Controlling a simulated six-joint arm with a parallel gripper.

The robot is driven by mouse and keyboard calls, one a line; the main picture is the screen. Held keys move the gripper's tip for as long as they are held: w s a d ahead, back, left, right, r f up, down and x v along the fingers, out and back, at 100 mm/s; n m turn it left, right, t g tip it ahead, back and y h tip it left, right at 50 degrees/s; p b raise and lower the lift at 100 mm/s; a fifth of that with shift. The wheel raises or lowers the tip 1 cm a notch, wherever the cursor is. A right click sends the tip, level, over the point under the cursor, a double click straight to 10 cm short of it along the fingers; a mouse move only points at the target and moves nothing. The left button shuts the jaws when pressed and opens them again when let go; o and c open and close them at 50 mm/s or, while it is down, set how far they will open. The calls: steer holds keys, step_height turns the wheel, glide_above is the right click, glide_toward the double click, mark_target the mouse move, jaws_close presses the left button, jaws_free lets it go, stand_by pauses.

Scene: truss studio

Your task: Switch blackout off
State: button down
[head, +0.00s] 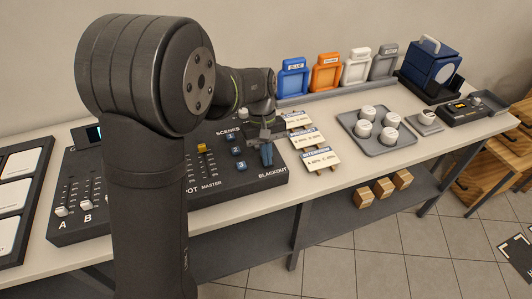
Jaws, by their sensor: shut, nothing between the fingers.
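The dark lighting console (222,183) lies on the pale table, with the label BLACKOUT (272,171) printed at its front right corner. My gripper (267,158) is shut and empty, pointing down over the right end of the console, just above that label. The blackout switch itself is hidden behind my gripper, so its position cannot be seen. I cannot tell whether the fingertips touch it. Blue buttons (237,151) marked SCENES stand in a column left of my gripper. A yellow-topped fader (202,148) is further left, near the MASTER label.
Small cue cards (319,159) lie right of the console. A grey tray (362,143) holds several white cylinders. Coloured holders (326,72) stand along the back, with a blue lamp (432,62) at the far right. Wooden blocks (383,187) sit on the lower shelf.

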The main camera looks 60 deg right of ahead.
steer(key=shift+w+d, duration=0.1)
steer(key=shift+w+d+r, duration=0.1)
steer(key=shift+w+d, duration=0.35)
steer(key=shift+w, duration=0.05)
stand_by(0.3)
step_height(320, 180, up, 14)
stand_by(0.4)
step_height(320, 180, down, 10)
steer(key=shift+w+d+r, duration=0.1)
steer(key=shift+r, duration=0.1)
steer(key=shift+w+d+r+g+y, duration=0.1)
steer(key=shift+d+g+y, duration=0.1)
steer(key=shift+g+y, duration=0.1)
steer(key=v, duration=0.5)
steer(key=shift+r, duration=0.4)
